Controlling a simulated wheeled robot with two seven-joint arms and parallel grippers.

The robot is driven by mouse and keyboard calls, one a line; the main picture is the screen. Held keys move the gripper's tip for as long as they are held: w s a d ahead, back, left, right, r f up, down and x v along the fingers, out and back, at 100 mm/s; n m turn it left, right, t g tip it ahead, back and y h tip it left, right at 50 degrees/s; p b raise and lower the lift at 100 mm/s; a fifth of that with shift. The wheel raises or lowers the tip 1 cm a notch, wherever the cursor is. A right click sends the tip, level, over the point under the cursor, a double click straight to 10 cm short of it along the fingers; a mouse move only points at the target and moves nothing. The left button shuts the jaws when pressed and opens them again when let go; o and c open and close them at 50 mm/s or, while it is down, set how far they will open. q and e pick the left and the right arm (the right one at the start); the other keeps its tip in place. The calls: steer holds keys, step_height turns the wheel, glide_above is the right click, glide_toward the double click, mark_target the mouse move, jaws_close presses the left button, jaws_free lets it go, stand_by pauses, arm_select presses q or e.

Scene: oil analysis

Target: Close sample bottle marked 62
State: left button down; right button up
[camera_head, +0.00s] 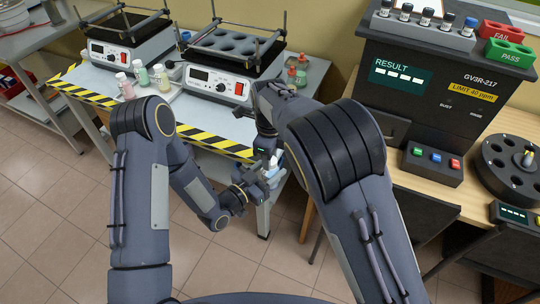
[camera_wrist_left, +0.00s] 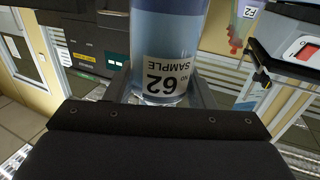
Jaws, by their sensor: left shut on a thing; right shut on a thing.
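The sample bottle marked 62 (camera_wrist_left: 165,60) fills the middle of the left wrist view. It holds blue liquid, and its label reads upside down there. My left gripper (camera_head: 262,184) is shut on this bottle, which shows as a small pale blue shape (camera_head: 273,176) in the head view. It is held in the air near the front edge of the bench. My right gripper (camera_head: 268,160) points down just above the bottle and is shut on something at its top. The thing in its jaws is too small and covered to make out. The bottle's mouth is hidden.
Two hotplate units (camera_head: 216,82) stand on the stripe-edged bench (camera_head: 203,137). Several capped bottles (camera_head: 141,72) stand in front of them.

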steer(key=m, duration=0.5)
steer(key=shift+m, duration=0.4)
steer(key=m, duration=0.4)
steer(key=o, duration=0.9)
steer(key=shift+r, duration=2.3)
steer(key=shift+c, duration=0.3)
